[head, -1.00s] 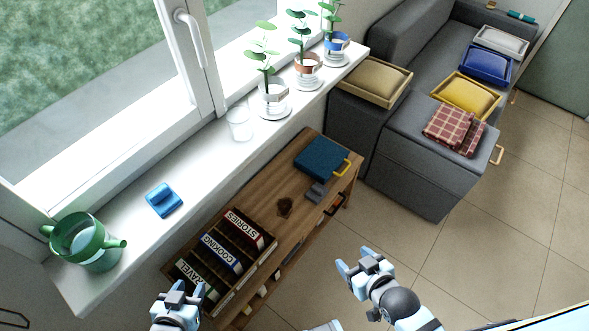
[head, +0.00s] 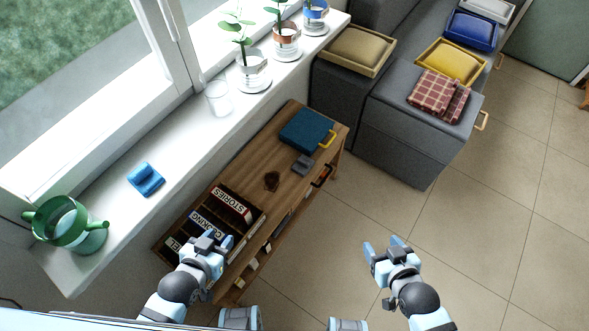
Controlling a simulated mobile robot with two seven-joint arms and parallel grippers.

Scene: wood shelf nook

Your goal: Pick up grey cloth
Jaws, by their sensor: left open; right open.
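A small grey folded item (head: 303,165), which looks like the grey cloth, lies on top of the low wooden shelf (head: 262,150). It sits beside a teal box-like item (head: 306,129) with a yellow handle. My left gripper (head: 216,240) is open and empty, over the book compartments at the shelf's near end, well short of the cloth. My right gripper (head: 383,245) is open and empty over the tiled floor, to the right of and nearer than the cloth. Nothing covers the cloth.
A dark brown patch (head: 272,181) lies near the cloth. The windowsill (head: 185,140) holds a green watering can (head: 68,224), a blue item (head: 146,179), a glass (head: 218,98) and potted plants. The floor (head: 465,240) is open at right.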

